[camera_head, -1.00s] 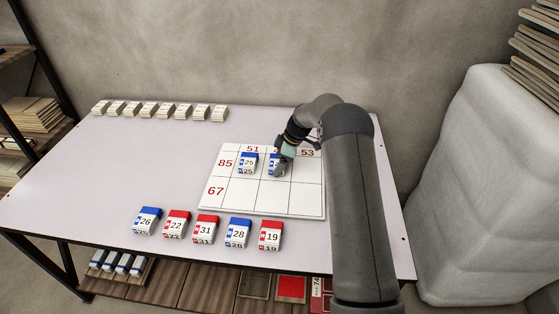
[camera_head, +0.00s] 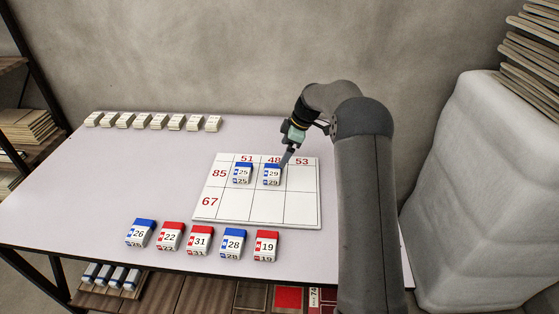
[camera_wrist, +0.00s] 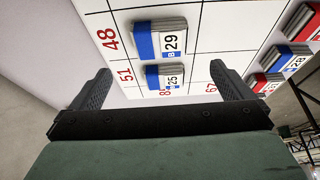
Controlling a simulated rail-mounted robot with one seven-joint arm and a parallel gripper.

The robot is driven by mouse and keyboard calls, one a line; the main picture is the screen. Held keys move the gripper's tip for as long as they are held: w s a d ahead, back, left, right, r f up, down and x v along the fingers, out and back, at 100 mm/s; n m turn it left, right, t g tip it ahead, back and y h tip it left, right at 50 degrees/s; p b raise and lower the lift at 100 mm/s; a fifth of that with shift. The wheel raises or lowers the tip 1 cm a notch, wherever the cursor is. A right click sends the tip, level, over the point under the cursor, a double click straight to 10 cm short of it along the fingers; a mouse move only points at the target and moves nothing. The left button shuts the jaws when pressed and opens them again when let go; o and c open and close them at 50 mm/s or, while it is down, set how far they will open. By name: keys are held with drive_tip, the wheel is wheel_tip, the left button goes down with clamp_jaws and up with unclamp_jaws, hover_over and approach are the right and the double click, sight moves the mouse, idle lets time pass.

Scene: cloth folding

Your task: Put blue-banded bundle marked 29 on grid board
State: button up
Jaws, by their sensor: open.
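The blue-banded bundle marked 29 (camera_head: 272,175) lies on the white grid board (camera_head: 240,208), in the cell of row 85 under column 48. It also shows in the wrist view (camera_wrist: 162,42). A blue-banded bundle marked 25 (camera_head: 242,174) lies to its left, under column 51. My gripper (camera_head: 287,157) is open and empty, above the board near the upper right of bundle 29. In the wrist view both fingers (camera_wrist: 161,84) stand apart with bundle 25 showing beyond the gap; neither finger touches a bundle.
Bundles 26 (camera_head: 140,233), 22 (camera_head: 171,237), 31 (camera_head: 200,239), 28 (camera_head: 233,242) and 19 (camera_head: 265,246) stand in a row before the board. Several pale blocks (camera_head: 155,121) line the table's back. Other board cells are empty.

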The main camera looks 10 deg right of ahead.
drive_tip(key=s+a+r+m+h, duration=0.1)
drive_tip(key=s+a+r+m, duration=0.15)
drive_tip(key=s+r, duration=0.4)
drive_tip(key=s+a+r+m+h, duration=0.1)
drive_tip(key=s+a+r+m, duration=0.15)
drive_tip(key=s, duration=0.75)
drive_tip(key=s+f+m+g+h, duration=0.1)
drive_tip(key=s+m, duration=0.8)
drive_tip(key=s, duration=1.8)
drive_tip(key=shift+s+d+f+h, duration=0.25)
drive_tip(key=shift+s+f+h, duration=0.1)
drive_tip(key=shift+f+h, duration=0.25)
